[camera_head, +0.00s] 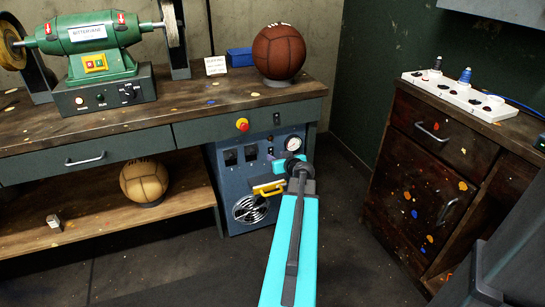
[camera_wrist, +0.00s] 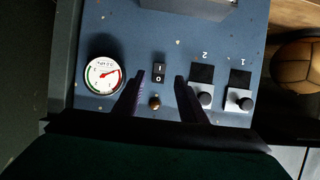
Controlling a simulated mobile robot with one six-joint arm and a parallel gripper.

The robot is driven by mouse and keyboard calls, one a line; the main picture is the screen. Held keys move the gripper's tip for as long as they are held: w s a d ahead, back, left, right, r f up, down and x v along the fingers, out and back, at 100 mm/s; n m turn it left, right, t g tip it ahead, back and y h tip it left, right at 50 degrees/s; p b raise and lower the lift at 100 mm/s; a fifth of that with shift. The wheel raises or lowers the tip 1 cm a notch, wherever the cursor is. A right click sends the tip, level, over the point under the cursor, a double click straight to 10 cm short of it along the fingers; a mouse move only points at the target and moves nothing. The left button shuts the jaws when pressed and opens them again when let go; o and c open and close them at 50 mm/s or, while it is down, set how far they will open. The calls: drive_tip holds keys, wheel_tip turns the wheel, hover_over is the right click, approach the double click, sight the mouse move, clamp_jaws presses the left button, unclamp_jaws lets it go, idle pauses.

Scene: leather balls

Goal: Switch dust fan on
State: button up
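The blue-grey dust fan unit (camera_head: 234,180) stands under the bench, with a round fan grille (camera_head: 250,209) low on its front. In the wrist view its panel (camera_wrist: 130,30) appears upside down. A small black rocker switch (camera_wrist: 158,73) marked I and O shows there between my gripper's (camera_wrist: 160,78) two fingers. The fingers are apart, with nothing held. I cannot tell whether they touch the panel. A small brass-coloured round part (camera_wrist: 154,102) lies below the switch. In the head view my gripper (camera_head: 266,172) is in front of the panel and partly hidden by my wrist.
A red-yellow button (camera_head: 242,124) is on the bench front above. A brown ball (camera_head: 279,51) and green grinder (camera_head: 95,45) are on the bench. A tan ball (camera_head: 144,181) is on the shelf. A cabinet (camera_head: 425,180) stands right.

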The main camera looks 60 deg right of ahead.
sight(271, 153)
drive_tip(key=shift+x, duration=2.45)
clamp_jaws()
